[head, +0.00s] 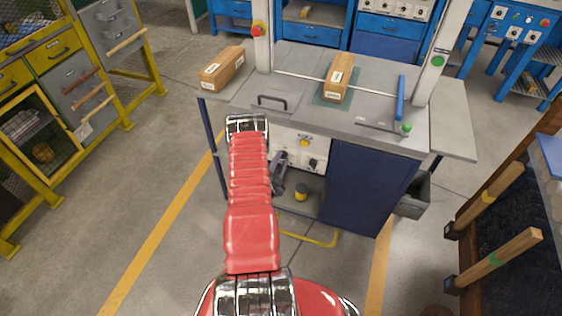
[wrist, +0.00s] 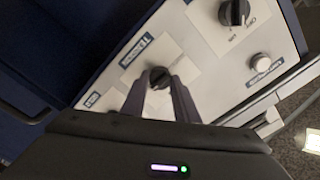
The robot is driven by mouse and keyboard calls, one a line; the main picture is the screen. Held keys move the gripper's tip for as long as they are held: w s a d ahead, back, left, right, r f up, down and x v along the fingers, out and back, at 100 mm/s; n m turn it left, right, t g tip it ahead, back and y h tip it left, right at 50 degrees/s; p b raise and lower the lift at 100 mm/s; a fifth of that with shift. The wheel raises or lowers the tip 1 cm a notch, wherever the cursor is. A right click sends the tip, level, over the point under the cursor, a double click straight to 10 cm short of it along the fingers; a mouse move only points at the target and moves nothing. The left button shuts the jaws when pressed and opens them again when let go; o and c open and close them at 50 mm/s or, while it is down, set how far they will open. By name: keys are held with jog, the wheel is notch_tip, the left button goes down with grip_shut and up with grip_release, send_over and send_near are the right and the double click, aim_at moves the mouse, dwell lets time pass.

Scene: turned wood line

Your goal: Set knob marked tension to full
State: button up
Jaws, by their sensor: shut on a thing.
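The tension knob (wrist: 158,76) is a dark round knob on a white panel, beside a label (wrist: 138,52) that appears to read Tension. My gripper (wrist: 160,86) is shut on this knob, with one grey finger on each side. Much of the knob is hidden by the fingers, and I cannot read its setting. In the head view my gripper (head: 279,178) is at the front of the grey bench, against the white panel (head: 300,143); the tension knob is hidden there.
Another black knob (wrist: 234,12) and a pale round button (wrist: 261,62) are on the same panel. The bench top (head: 300,105) carries a wrapped parcel (head: 339,77); another box (head: 222,68) lies at the left. A yellow floor-level bar (head: 310,237) is below the panel.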

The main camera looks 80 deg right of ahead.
jog(key=shift+a+f, duration=0.2)
jog(key=shift+f, duration=0.1)
jog(key=o, duration=1.1)
jog(key=shift+d+r, duration=0.15)
jog(key=shift+r, duration=0.05)
jog(key=shift+c, duration=0.2)
jog(key=w+a, duration=0.1)
jog(key=a, duration=1.2)
jog(key=shift+a, duration=0.4)
jog(key=shift+w, duration=0.1)
